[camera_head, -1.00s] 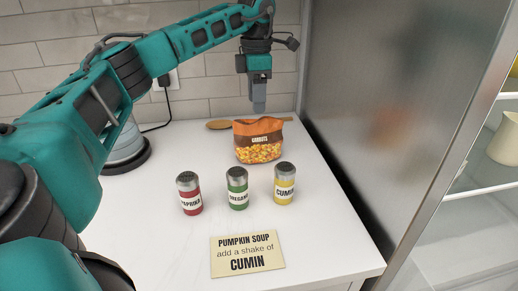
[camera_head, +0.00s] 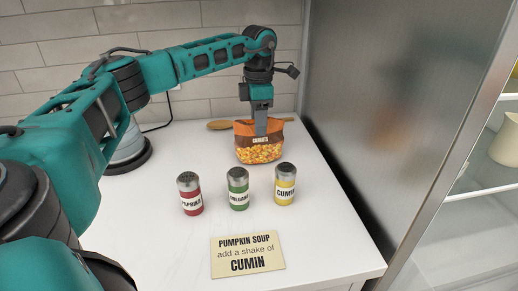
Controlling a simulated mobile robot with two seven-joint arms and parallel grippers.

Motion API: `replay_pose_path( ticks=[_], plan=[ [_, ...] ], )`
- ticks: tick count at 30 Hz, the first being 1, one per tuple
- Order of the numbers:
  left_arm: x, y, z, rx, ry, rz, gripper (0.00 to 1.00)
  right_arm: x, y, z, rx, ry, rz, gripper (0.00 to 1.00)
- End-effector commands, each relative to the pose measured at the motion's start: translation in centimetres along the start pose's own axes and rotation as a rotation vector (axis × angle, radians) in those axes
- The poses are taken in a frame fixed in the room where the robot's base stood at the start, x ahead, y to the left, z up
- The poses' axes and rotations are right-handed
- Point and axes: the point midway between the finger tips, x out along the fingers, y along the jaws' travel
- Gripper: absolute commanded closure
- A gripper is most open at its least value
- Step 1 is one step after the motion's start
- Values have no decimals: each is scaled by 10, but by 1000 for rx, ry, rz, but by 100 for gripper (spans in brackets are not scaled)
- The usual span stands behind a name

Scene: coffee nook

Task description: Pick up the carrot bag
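The carrot bag (camera_head: 258,153), orange and brown with a picture of cut carrots, stands upright at the back of the white counter. My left gripper (camera_head: 261,128) points straight down at the top of the bag, and its grey fingers overlap the bag's upper edge in the picture. I see the fingers as one block, so I cannot tell whether they are apart or closed on the bag. My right gripper is not in view.
Paprika (camera_head: 189,194), oregano (camera_head: 238,188) and cumin (camera_head: 285,184) shakers stand in a row in front of the bag. A pumpkin soup card (camera_head: 247,255) lies nearer. A wooden utensil (camera_head: 219,125) lies behind. A fridge side (camera_head: 390,110) bounds the right.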

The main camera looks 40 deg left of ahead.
Motion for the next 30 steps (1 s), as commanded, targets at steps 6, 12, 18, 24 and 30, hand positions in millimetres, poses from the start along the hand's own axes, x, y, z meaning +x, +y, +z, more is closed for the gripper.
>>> replay_pose_path(
  ticks=[6,12,18,24,30],
  plan=[
    [0,0,0,1,0,0,83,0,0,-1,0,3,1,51],
    [0,0,0,1,0,0,100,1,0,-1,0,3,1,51],
    [0,0,0,1,0,0,100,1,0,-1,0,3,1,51],
    [-1,0,1,1,-2,0,100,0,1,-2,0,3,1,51],
    [-2,0,1,1,-2,0,100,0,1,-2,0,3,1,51]
  ],
)
